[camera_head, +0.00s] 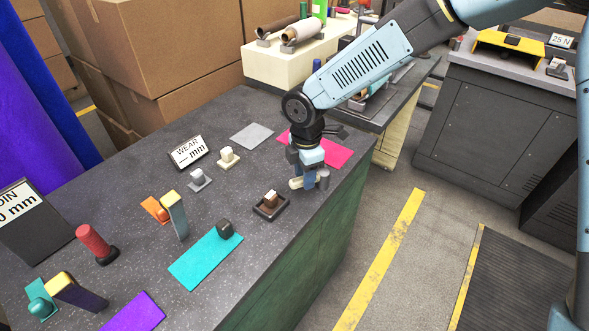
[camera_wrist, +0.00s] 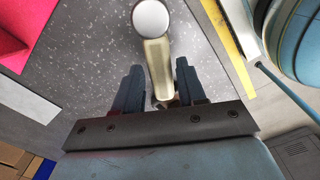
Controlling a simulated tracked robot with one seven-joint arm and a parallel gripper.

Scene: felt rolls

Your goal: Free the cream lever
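A cream bar with a grey round knob (camera_wrist: 150,18), which I take to be the cream lever (camera_wrist: 158,62), shows in the wrist view. My gripper (camera_wrist: 160,72) is over its near part, one dark finger on each side. The fingers stand apart, with a narrow gap visible on the right; on the left I cannot tell whether they touch. In the head view my gripper (camera_head: 309,182) is low at the right edge of the dark bench, with a cream end (camera_head: 296,183) and a grey cylinder beside it. The lever's base is hidden.
A pink felt sheet (camera_head: 336,152) lies behind my gripper. A teal sheet (camera_head: 200,262), a WEAR sign (camera_head: 188,152) and small stands are further left. Clear floor lies right of the bench (camera_head: 215,115).

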